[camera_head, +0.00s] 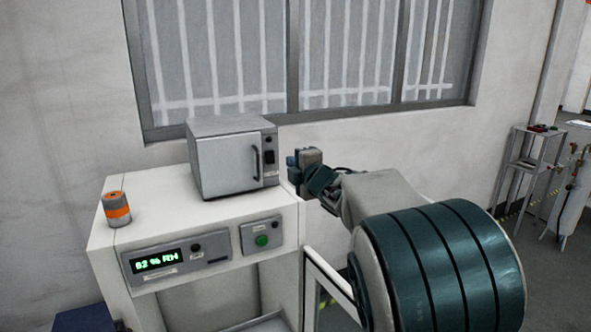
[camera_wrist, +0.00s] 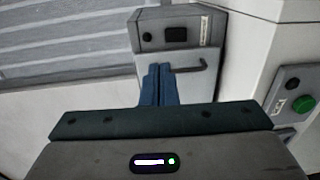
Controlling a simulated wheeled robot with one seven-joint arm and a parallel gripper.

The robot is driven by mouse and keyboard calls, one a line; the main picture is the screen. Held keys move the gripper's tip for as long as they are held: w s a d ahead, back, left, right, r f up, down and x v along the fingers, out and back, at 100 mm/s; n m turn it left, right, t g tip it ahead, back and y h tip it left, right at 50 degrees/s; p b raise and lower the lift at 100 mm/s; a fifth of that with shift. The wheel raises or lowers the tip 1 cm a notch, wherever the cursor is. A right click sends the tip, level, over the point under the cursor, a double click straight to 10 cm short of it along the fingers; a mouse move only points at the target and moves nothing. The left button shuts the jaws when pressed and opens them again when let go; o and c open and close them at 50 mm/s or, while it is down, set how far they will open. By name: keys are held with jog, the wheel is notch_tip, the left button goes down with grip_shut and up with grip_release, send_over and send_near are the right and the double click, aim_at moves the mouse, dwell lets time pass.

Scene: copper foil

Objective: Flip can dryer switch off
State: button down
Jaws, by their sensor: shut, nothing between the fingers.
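The can dryer, a small grey box (camera_head: 225,160) with a door and a dark bar handle, sits on top of a white cabinet; its door also shows in the wrist view (camera_wrist: 200,85). Its right-hand front strip has a round black knob (camera_head: 269,140) and a black rectangular switch (camera_head: 269,157). The switch is also in the wrist view (camera_wrist: 176,35), beside the knob (camera_wrist: 147,37); whether it is on or off cannot be told. My gripper (camera_head: 291,162) is shut and empty, just right of the dryer. Its blue fingers (camera_wrist: 159,68) appear over the door, below the switch in the wrist view.
A grey can with an orange band (camera_head: 117,208) stands on the white cabinet top (camera_head: 160,215), left of the dryer. The cabinet front has a green "62 % RH" display (camera_head: 156,260) and a panel with a green button (camera_head: 262,240). A barred window is behind.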

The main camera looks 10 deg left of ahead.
jog(key=shift+s+d+r, duration=0.15)
jog(key=shift+s+d, duration=0.15)
jog(key=shift+s, duration=0.2)
jog(key=s+d+f+m+g+h, duration=0.1)
jog(key=s+d+f+m+h, duration=0.25)
jog(key=d+m, duration=0.45)
jog(key=s+d+f+m+g+h, duration=0.1)
jog(key=s+d+f+m+h, duration=0.3)
jog(key=d, duration=0.6)
jog(key=s+d+f+m+g, duration=0.1)
jog(key=s+f+m+g, duration=0.2)
jog(key=s, duration=0.7)
jog(key=s+d+f+m+g+h, duration=0.1)
jog(key=s+f+m, duration=0.4)
jog(key=s, duration=0.5)
jog(key=s+d+f+m+g+h, duration=0.1)
jog(key=s+d+f+m+g, duration=0.2)
jog(key=s, duration=0.7)
jog(key=f+m+g, duration=0.1)
jog(key=g, duration=0.1)
jog(key=shift+s+d+m+g, duration=0.15)
jog(key=shift+m+g, duration=0.15)
jog(key=shift+m, duration=0.1)
